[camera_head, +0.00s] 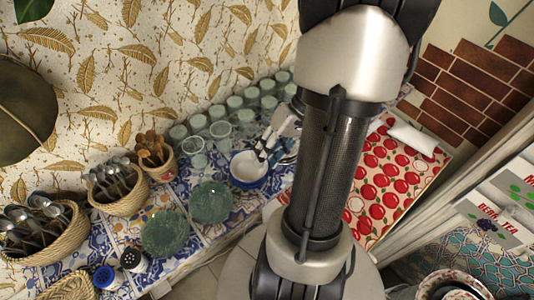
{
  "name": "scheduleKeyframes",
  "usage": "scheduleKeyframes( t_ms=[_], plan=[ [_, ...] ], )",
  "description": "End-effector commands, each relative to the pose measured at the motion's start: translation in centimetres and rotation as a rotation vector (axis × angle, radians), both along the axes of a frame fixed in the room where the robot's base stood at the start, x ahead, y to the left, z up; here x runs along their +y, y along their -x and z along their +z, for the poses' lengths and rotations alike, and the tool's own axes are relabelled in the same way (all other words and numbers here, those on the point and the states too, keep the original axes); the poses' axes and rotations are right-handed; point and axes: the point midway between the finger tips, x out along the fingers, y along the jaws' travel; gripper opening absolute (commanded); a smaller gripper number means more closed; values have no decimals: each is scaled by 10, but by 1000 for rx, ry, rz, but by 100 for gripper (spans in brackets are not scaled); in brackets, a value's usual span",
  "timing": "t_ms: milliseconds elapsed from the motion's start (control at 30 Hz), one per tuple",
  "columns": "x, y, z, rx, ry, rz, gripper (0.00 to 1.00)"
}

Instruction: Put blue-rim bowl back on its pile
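The blue-rim bowl (246,170), white inside with a dark blue rim, is near the middle of the view, on or just above the blue patterned tiles. My gripper (264,153) reaches down from the upper right to the bowl's right rim. Its fingertips overlap the rim in the picture. I cannot tell whether the fingers are closed on the rim or only beside it. My arm hides the area to the right of the bowl. I cannot make out a separate pile of blue-rim bowls.
Two green glass dishes (210,202) (165,234) lie left of the bowl. Clear glasses (220,131) and several jars (199,122) line the wall behind. Baskets of spoons (119,190) stand at left. A red-patterned cloth (385,186) lies right of my arm.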

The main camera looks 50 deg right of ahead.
Motion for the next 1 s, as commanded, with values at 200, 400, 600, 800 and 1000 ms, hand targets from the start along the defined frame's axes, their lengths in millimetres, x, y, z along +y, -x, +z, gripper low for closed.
scheduleKeyframes(
  t_ms=[200, 400, 600, 800, 1000],
  plan=[
    [-14, 7, 24, -2, 7, -3, 30],
    [-28, 15, 50, -1, 4, -3, 30],
    [-34, 19, 64, -1, 2, 0, 30],
    [-35, 20, 66, 0, 0, 0, 30],
    [-35, 20, 66, 0, 0, 0, 30]
  ],
)
